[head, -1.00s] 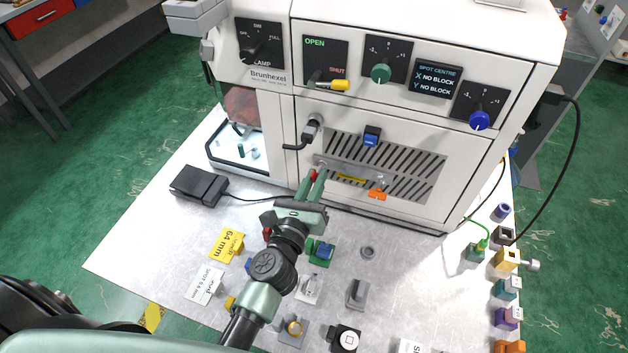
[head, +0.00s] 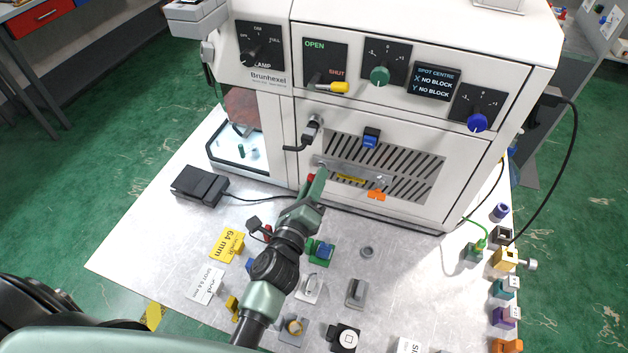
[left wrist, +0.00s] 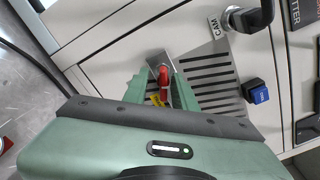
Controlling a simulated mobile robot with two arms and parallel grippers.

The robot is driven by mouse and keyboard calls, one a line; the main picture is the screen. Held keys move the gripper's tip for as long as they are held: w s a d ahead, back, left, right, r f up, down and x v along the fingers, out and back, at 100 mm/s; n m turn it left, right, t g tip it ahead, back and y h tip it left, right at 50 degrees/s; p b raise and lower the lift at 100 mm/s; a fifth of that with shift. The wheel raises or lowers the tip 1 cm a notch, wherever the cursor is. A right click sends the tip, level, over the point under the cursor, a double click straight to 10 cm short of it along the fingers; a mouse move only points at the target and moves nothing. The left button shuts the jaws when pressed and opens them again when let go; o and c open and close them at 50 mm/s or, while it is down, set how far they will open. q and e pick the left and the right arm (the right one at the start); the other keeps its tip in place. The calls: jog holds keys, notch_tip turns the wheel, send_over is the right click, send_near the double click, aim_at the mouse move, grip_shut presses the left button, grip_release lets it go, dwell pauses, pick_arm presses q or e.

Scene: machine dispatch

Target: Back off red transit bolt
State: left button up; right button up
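The red transit bolt (left wrist: 163,76) sits on the slotted metal plate of the machine's front panel. In the left wrist view it lies between the two green fingers of my left gripper (left wrist: 158,88), which reach the panel on either side of it. In the head view only a bit of the red bolt (head: 311,177) shows beside the fingertips of my left gripper (head: 317,180). Whether the fingers touch the bolt is not clear. My right gripper is not in view.
Small fixtures, including a green and blue block (head: 320,251), stand on the metal table (head: 150,240). A black pedal (head: 199,185) lies left.

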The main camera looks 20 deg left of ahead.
pick_arm(q)
jog(key=shift+o, duration=0.3)
jog(key=shift+w, duration=0.15)
jog(key=shift+r, duration=0.1)
jog(key=s, duration=0.4)
jog(key=shift+s, duration=0.15)
